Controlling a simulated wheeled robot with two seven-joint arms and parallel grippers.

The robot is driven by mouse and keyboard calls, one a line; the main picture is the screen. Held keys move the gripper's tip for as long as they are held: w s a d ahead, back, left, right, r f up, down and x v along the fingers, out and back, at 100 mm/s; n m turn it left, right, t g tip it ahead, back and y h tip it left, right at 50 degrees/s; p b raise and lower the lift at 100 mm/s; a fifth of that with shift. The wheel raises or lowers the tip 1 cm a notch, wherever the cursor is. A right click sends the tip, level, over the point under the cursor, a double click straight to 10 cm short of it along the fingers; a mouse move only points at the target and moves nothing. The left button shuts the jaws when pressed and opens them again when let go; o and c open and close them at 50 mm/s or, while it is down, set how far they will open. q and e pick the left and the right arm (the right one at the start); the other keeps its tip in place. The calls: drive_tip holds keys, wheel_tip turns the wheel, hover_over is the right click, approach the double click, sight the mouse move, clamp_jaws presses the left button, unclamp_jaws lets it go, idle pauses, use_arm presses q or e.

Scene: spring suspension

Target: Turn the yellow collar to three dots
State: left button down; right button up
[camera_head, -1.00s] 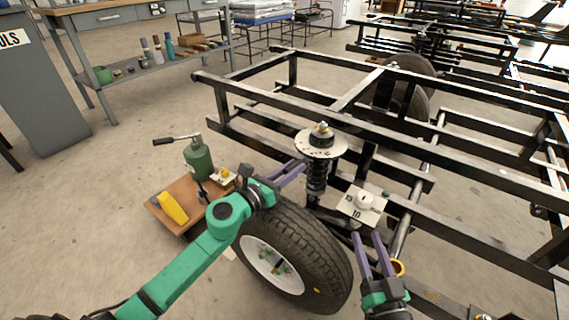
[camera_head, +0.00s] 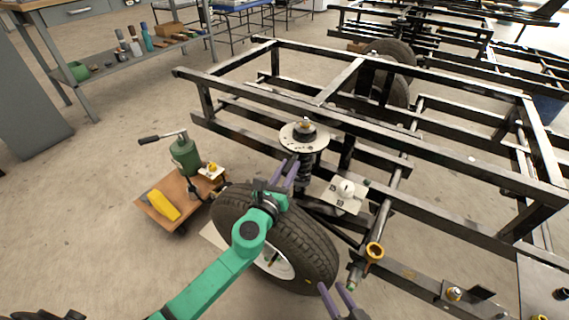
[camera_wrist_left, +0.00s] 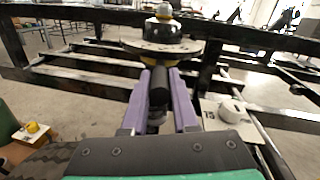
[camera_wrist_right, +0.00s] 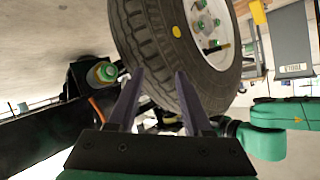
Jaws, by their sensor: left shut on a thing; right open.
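The spring strut (camera_head: 304,172) stands upright at the frame beside the wheel, under a pale round plate (camera_head: 296,143). A yellow band (camera_wrist_left: 150,61) shows just under the plate in the left wrist view; I cannot make out any dots. My left gripper (camera_head: 291,170) is shut on a dark cylindrical part (camera_wrist_left: 158,88) below the plate. My right gripper (camera_head: 338,288) is open and empty, low in front of the tyre; its fingers also show in the right wrist view (camera_wrist_right: 157,75).
The tyre (camera_head: 312,246) stands between my arms. A plate with a white knob (camera_head: 346,188) and numbers lies right of the strut. A wooden trolley (camera_head: 190,190) holds a green jack (camera_head: 184,154) and a yellow block (camera_head: 163,205). Black frame rails (camera_head: 390,132) cross behind.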

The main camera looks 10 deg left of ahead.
use_arm(q)
drive_tip(key=shift+d+r+n+y+p, duration=0.15)
drive_tip(key=shift+d+n+y+p, duration=0.25)
drive_tip(key=shift+d+n+y, duration=0.45)
use_arm(e)
drive_tip(key=shift+w+r, duration=0.1)
drive_tip(key=shift+r, duration=0.7)
use_arm(q)
drive_tip(key=shift+a+y, duration=0.25)
use_arm(e)
drive_tip(key=shift+d, duration=0.1)
use_arm(q)
drive_tip(key=c, duration=0.7)
unclamp_jaws()
use_arm(e)
drive_tip(key=shift+f, duration=0.15)
use_arm(q)
drive_tip(key=shift+s, duration=0.1)
drive_tip(key=shift+m, duration=0.25)
drive_tip(key=s, duration=0.9)
drive_tip(key=s+p, duration=0.1)
drive_tip(key=s, duration=0.3)
drive_tip(key=shift+s+a, duration=0.3)
drive_tip(key=shift+a, duration=0.1)
use_arm(e)
drive_tip(key=shift+r, duration=0.9)
use_arm(q)
drive_tip(key=shift+s, duration=0.45)
